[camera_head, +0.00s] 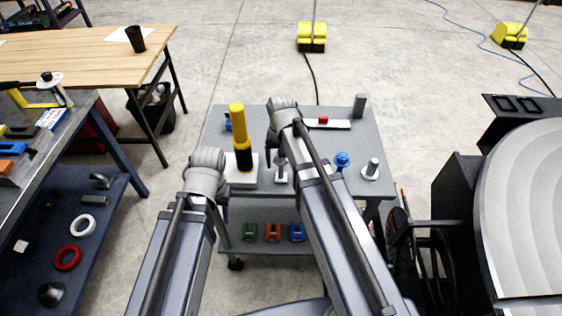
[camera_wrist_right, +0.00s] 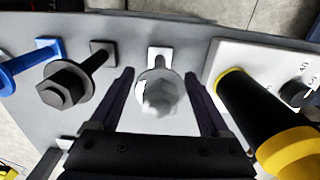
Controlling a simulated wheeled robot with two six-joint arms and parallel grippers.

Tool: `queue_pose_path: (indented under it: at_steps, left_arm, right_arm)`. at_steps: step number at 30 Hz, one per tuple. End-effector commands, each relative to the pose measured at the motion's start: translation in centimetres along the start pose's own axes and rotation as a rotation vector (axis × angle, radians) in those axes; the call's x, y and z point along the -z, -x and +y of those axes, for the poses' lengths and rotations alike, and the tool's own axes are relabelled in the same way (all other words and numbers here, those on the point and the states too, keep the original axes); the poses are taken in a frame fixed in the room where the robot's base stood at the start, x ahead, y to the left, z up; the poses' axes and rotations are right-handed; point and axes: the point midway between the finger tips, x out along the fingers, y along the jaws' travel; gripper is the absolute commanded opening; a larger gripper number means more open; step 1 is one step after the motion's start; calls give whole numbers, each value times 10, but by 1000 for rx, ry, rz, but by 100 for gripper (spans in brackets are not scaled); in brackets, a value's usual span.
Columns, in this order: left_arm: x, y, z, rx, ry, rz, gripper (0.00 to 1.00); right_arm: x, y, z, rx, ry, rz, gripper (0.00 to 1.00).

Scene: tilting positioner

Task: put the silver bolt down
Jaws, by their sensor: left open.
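The silver bolt (camera_wrist_right: 158,95) stands upright, head up, over a small pale square (camera_wrist_right: 160,54) on the grey cart top. In the head view the silver bolt (camera_head: 281,168) is beside my right forearm. My right gripper (camera_wrist_right: 167,82) is open, with one finger on each side of the bolt and visible gaps between. In the head view the right gripper (camera_head: 274,152) is partly hidden by its own arm. My left gripper (camera_head: 222,213) is open and empty at the cart's near left edge, mostly hidden behind its wrist.
A yellow and black cylinder (camera_head: 240,135) stands on a white plate close to the silver bolt. A dark bolt (camera_wrist_right: 66,84) and a blue bolt (camera_wrist_right: 22,62) stand on its other side. A grey post (camera_head: 371,168) stands at the cart's right. Coloured blocks (camera_head: 273,231) lie on the lower shelf.

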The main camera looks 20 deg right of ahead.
Motion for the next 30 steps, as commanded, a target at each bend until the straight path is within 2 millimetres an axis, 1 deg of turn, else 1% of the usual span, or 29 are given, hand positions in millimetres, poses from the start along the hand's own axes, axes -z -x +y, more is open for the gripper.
queue_pose_path:
  at_steps: [1, 3, 11, 17, 23, 30]
  left_arm:
    - [0, 0, 0, 0, 0, 0, 49]
    - [0, 0, 0, 0, 0, 0, 49]
    - [0, 0, 0, 0, 0, 0, 49]
    - [0, 8, -1, 0, 0, 0, 49]
    - [-2, 28, -3, 0, 0, 0, 49]
    - [-4, 64, -6, 0, -2, 0, 49]
  right_arm:
    - [0, 0, 0, 0, 0, 0, 87]
    - [0, 0, 0, 0, 0, 0, 95]
    - [0, 0, 0, 0, 0, 0, 95]
    - [0, 8, 0, 0, 0, 0, 95]
    - [0, 28, 0, 0, 0, 0, 95]
    - [0, 64, 0, 0, 0, 0, 95]
